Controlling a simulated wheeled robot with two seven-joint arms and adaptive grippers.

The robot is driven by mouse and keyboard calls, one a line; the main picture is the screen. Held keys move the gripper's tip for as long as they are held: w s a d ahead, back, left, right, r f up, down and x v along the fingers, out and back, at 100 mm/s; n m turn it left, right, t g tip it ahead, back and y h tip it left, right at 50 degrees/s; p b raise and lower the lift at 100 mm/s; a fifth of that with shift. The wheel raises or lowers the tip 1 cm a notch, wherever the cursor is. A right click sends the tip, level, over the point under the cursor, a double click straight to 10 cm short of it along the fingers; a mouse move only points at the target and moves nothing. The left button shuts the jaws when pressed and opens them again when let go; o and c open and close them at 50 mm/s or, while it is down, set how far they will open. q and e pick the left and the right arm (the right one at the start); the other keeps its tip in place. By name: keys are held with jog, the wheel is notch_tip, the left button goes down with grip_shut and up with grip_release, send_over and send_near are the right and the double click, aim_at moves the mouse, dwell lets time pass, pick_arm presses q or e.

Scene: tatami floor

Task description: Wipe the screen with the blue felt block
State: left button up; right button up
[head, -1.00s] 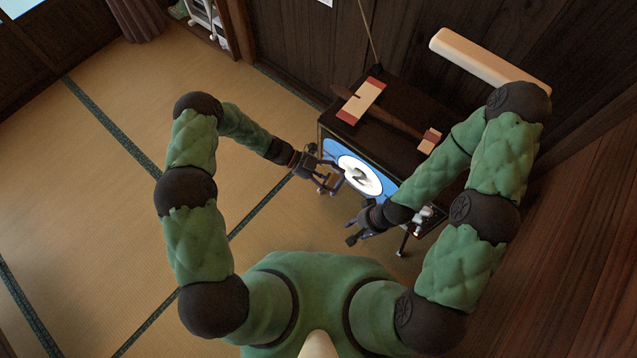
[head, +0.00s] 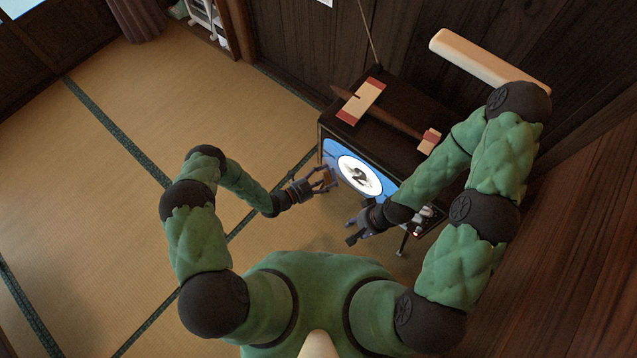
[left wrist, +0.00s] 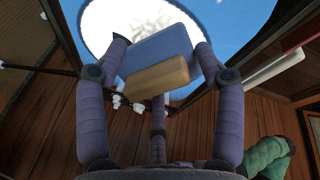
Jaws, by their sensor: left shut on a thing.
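The screen (head: 340,165) is lit blue with a white disc and a dark figure, on the front of a dark cabinet-like television (head: 400,157). My left gripper (head: 322,182) is at the screen's left part. In the left wrist view, its fingers (left wrist: 160,50) are shut on the block (left wrist: 157,78), which has a wooden back and a blue felt side (left wrist: 155,48). The felt side faces the screen (left wrist: 235,25); whether it touches cannot be told. My right gripper (head: 353,228) is empty in front of the screen's lower right, its fingers apart.
A long cream bar (head: 490,60) is at the dark wall behind. Tatami floor (head: 110,190) is clear at the left.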

aim_at(365, 184)
pick_arm(q)
jog(key=shift+a+f+n+t+y, duration=1.35)
jog(key=shift+f+n+t, duration=0.35)
jog(key=shift+f+t, duration=0.75)
jog(key=shift+g, duration=0.25)
jog(key=shift+f+x, duration=0.15)
jog(key=shift+x, duration=1.35)
jog(key=shift+f+x, duration=0.15)
jog(key=shift+x, duration=1.35)
jog(key=shift+d, duration=0.1)
jog(key=shift+b+x, duration=0.65)
jog(key=shift+x, duration=0.3)
jog(key=shift+s+d, duration=1.1)
jog(key=shift+d, duration=0.25)
jog(key=shift+s+d, duration=0.45)
jog(key=shift+d, duration=0.3)
jog(key=shift+s+d, duration=0.45)
jog(key=shift+d, duration=0.3)
jog(key=shift+s+d+b, duration=0.15)
jog(key=shift+s+d, duration=0.5)
jog(key=shift+d, duration=0.2)
jog(key=shift+s+d+b, duration=0.15)
jog(key=shift+s+d, duration=0.55)
jog(key=shift+d, duration=0.15)
jog(key=shift+s+d+r, duration=0.1)
jog(key=shift+s+d, duration=0.2)
jog(key=shift+d, duration=0.3)
jog(key=shift+s+d, duration=0.35)
jog(key=shift+d, duration=0.2)
